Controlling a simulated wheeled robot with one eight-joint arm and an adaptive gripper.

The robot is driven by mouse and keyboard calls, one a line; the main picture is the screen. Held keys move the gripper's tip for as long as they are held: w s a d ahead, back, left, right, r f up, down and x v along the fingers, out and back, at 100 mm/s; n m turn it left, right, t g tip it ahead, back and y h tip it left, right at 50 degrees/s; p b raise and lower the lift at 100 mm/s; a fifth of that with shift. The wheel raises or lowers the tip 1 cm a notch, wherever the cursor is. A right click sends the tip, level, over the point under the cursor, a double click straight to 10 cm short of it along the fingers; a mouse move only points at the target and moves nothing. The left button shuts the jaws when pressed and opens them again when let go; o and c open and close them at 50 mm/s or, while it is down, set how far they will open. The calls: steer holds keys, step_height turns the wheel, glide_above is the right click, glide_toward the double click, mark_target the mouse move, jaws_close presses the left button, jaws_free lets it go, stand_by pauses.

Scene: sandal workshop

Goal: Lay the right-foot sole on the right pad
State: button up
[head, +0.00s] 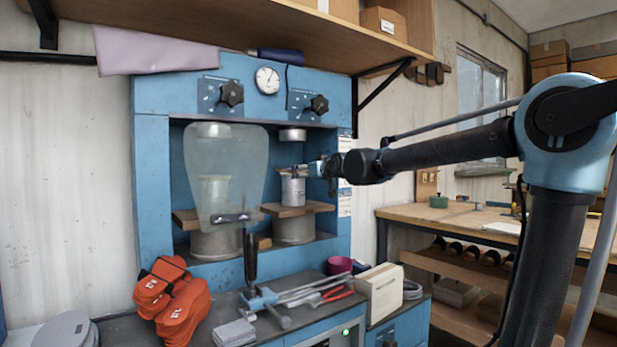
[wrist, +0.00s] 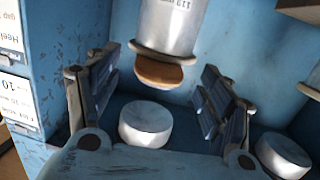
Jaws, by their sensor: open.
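The blue press (head: 150,180) has two stations. In its right station a metal cylinder (head: 293,190) stands on a wooden plate (head: 298,210), below a short round ram (head: 293,134). In the wrist view, which looks upside down, the cylinder (wrist: 168,28) has a flanged end with a rounded tan-brown piece (wrist: 158,73) on it. This looks like the sole on the pad, but I cannot tell which foot. My gripper (head: 318,168) is at the cylinder's top right. In the wrist view my gripper (wrist: 155,95) is open, its fingers apart on either side of the brown piece.
A translucent guard (head: 222,180) covers the left station. Pale round discs (wrist: 147,122) show near my fingers. A lever with a black handle (head: 250,258), orange gloves (head: 172,300) and a cream box (head: 379,290) occupy the bench front. The press wall stands close beside my gripper.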

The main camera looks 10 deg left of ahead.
steer(key=shift+s+d, duration=0.1)
steer(key=f+v, duration=0.1)
steer(key=v, duration=0.6)
steer(key=shift+s+d, duration=0.25)
stand_by(1.6)
steer(key=shift+r, duration=0.1)
steer(key=o, duration=0.6)
steer(key=shift+c, duration=0.2)
steer(key=v, duration=1.2)
steer(key=shift+w+d, duration=0.15)
steer(key=shift+d, duration=0.05)
